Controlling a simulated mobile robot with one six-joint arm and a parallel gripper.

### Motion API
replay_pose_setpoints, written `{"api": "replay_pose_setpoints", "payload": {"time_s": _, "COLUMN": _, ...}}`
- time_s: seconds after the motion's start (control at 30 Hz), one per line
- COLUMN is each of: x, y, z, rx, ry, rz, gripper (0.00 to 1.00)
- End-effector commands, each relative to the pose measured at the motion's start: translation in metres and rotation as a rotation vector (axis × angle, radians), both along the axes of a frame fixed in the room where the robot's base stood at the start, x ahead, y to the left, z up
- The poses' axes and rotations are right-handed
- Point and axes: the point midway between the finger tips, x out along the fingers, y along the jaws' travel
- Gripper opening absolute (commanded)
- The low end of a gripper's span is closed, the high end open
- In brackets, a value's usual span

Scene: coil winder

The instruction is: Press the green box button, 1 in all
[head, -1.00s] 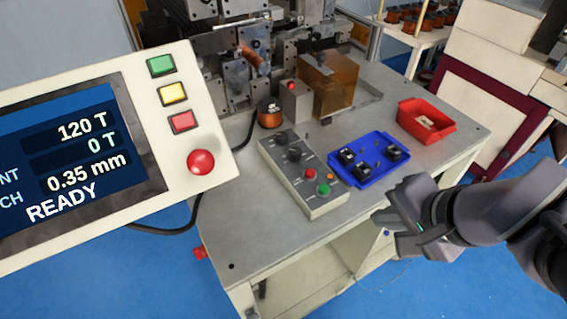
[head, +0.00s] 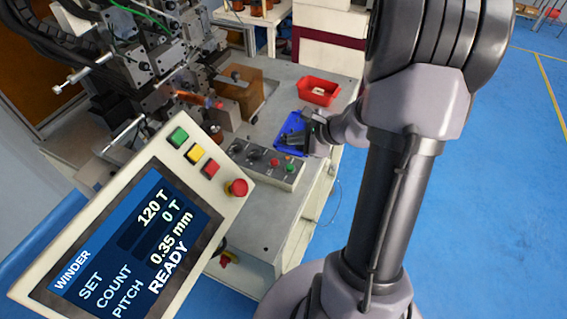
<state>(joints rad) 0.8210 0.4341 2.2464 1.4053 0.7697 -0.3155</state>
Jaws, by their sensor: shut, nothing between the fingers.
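The grey control box (head: 262,168) sits on the metal table, with dark knobs at its left end. The green box button (head: 290,167) is at its right end, beside a red button (head: 275,162). My gripper (head: 300,140) is just beyond the right end of the box, in front of the blue tray in this view. It is shut and empty, and appears apart from the green button. The gripper is small and dark here, so its height above the table is hard to tell.
The winder's screen panel (head: 62,226) stands at front left, reading READY, with its own green (head: 178,137), yellow and red buttons. The blue tray (head: 282,140) is partly hidden by my gripper. A red bin (head: 319,92) stands behind. My arm covers the right side.

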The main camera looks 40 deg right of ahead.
Motion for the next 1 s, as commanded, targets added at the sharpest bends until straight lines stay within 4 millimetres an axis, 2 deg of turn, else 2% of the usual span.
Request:
{"api": "replay_pose_setpoints", "payload": {"time_s": 0.27, "x": 0.000, "y": 0.001, "z": -0.012, "rx": 0.001, "ry": 0.001, "rz": 0.002, "gripper": 0.00}}
{"api": "replay_pose_setpoints", "payload": {"time_s": 0.8, "x": 0.000, "y": 0.001, "z": -0.086, "rx": -0.001, "ry": 0.000, "rz": 0.003, "gripper": 0.00}}
{"api": "replay_pose_setpoints", "payload": {"time_s": 1.0, "x": 0.000, "y": 0.001, "z": -0.088, "rx": 0.000, "ry": 0.000, "rz": 0.002, "gripper": 0.00}}
